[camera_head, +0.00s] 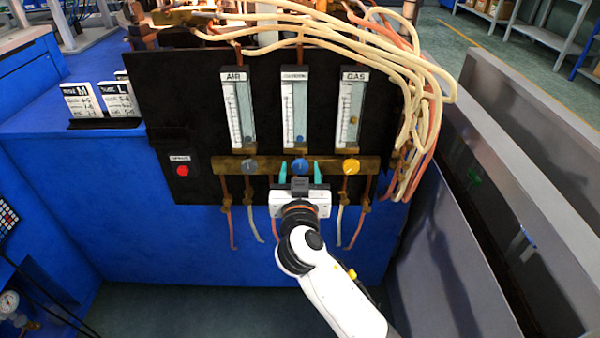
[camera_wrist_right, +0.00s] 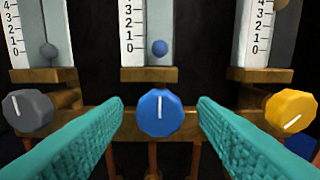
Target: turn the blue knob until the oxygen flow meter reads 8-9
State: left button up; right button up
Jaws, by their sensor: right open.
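The blue knob (camera_head: 300,165) is in the middle of the brass bar, below the oxygen flow meter (camera_head: 294,108). In the right wrist view the blue knob (camera_wrist_right: 160,114) has its white mark upright. The blue float (camera_wrist_right: 160,47) in the oxygen tube sits low, near the 0 to 1 marks. My right gripper (camera_head: 300,170) is open, its teal fingers on either side of the knob. In the right wrist view the fingers (camera_wrist_right: 160,115) stand apart from the knob, with gaps on both sides. My left gripper is not in view.
A grey knob (camera_wrist_right: 28,110) under the air meter (camera_head: 238,108) and a yellow knob (camera_wrist_right: 291,110) under the gas meter (camera_head: 351,110) flank the blue one. A red button (camera_head: 182,170) is on the black panel's left. Hoses (camera_head: 425,110) hang at the right.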

jog(key=c, duration=0.9)
jog(key=shift+c, duration=0.2)
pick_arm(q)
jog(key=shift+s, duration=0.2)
